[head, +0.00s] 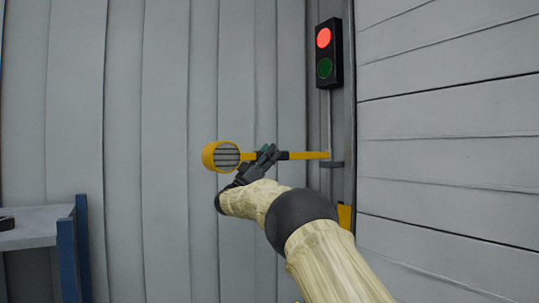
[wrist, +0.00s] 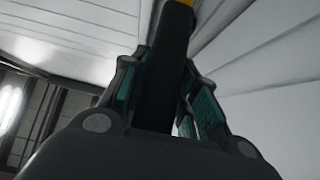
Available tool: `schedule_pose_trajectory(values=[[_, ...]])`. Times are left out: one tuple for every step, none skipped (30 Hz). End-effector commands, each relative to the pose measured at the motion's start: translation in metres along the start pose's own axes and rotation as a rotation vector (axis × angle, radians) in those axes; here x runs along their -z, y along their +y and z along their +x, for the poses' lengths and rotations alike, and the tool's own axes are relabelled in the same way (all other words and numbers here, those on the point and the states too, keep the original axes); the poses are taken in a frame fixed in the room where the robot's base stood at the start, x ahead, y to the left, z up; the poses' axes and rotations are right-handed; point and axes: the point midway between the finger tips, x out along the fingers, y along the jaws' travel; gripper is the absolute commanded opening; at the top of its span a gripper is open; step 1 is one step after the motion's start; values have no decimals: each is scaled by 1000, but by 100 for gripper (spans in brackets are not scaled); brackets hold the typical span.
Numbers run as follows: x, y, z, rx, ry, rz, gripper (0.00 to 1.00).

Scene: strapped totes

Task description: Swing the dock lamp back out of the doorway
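The dock lamp has a round yellow head (head: 207,156) with a grey grille and a yellow arm (head: 310,155) with a dark grip section. In the head view the arm runs level from the lamp head to a grey bracket (head: 333,164) on the right, in front of the grey ribbed wall. My gripper (head: 268,154) is at the dark grip section. In the wrist view the dark grip (wrist: 163,75) lies between the teal-padded fingers of my gripper (wrist: 167,65), which look closed on it near the tips. Contact along the lower pads is hard to see.
A signal box (head: 329,54) with its red light lit hangs above the bracket. A grey panelled wall (head: 450,150) stands at the right. A grey-topped table (head: 35,228) with blue legs stands at the lower left. A yellow piece (head: 345,216) is low behind my arm.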

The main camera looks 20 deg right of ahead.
Motion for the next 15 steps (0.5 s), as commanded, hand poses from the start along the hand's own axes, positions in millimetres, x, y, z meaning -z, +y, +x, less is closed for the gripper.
schedule_pose_trajectory(values=[[3, 0, 3, 0, 2, 3, 39], [3, 0, 3, 0, 2, 3, 45], [3, 0, 3, 0, 1, 2, 50], [2, 0, 2, 0, 1, 2, 50], [2, 0, 2, 0, 1, 2, 50], [2, 0, 2, 0, 1, 2, 50], [2, 0, 1, 0, 1, 2, 50], [2, 0, 1, 0, 1, 2, 50], [2, 0, 0, 0, 1, 2, 50], [2, 0, 0, 0, 1, 2, 50], [2, 0, 0, 0, 1, 3, 50], [2, 0, -1, 0, 1, 2, 50], [2, 0, -2, 0, 1, 2, 50], [2, -1, -3, 1, 1, 2, 50], [2, -1, -5, 1, 1, 2, 50]])
